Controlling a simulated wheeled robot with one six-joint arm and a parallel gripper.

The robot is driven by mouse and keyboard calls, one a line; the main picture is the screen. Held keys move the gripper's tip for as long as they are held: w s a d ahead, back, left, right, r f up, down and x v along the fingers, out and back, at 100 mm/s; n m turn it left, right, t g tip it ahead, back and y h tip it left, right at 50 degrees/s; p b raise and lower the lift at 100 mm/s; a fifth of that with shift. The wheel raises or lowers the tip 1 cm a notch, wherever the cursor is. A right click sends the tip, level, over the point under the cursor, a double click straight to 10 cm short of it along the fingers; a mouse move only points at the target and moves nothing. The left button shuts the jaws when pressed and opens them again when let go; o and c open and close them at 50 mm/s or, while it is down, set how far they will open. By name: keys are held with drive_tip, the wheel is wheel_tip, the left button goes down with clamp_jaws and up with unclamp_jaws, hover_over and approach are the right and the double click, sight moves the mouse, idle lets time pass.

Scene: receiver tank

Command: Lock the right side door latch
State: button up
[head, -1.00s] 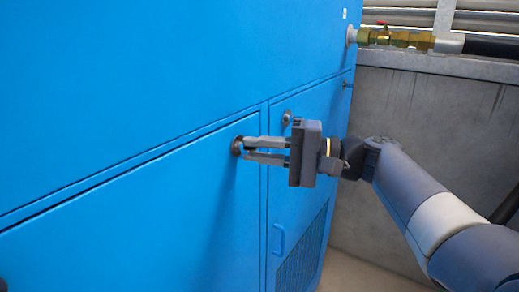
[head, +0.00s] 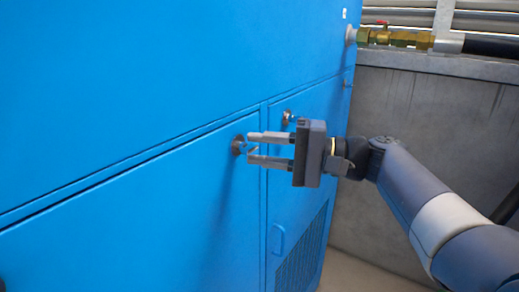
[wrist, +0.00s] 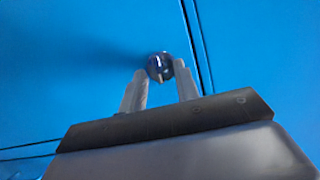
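A round dark latch (head: 238,145) sits near the upper right corner of the large blue door (head: 140,215). It also shows in the wrist view (wrist: 160,66), with a bright tab pointing down toward my gripper. My gripper (head: 254,147) is just in front of this latch, its two fingers apart. In the wrist view the fingertips (wrist: 160,76) stand on either side of the latch's lower part, with a gap between them. I cannot tell whether a finger touches it. A second latch (head: 287,117) is on the narrower blue door to the right.
The narrower door (head: 300,190) has a recessed handle (head: 278,240) and a vent grille (head: 300,258). A brass valve with a red lever (head: 395,38) and a black hose stick out at the upper right. A concrete wall (head: 400,120) stands behind my arm.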

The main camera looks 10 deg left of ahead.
drive_tip(key=d+b, duration=0.1)
drive_tip(key=d, duration=0.9)
drive_tip(key=shift+b, duration=0.4)
drive_tip(key=a+p, duration=0.2)
drive_tip(key=a, duration=0.8)
drive_tip(key=shift+a, duration=0.4)
drive_tip(key=shift+d, duration=0.1)
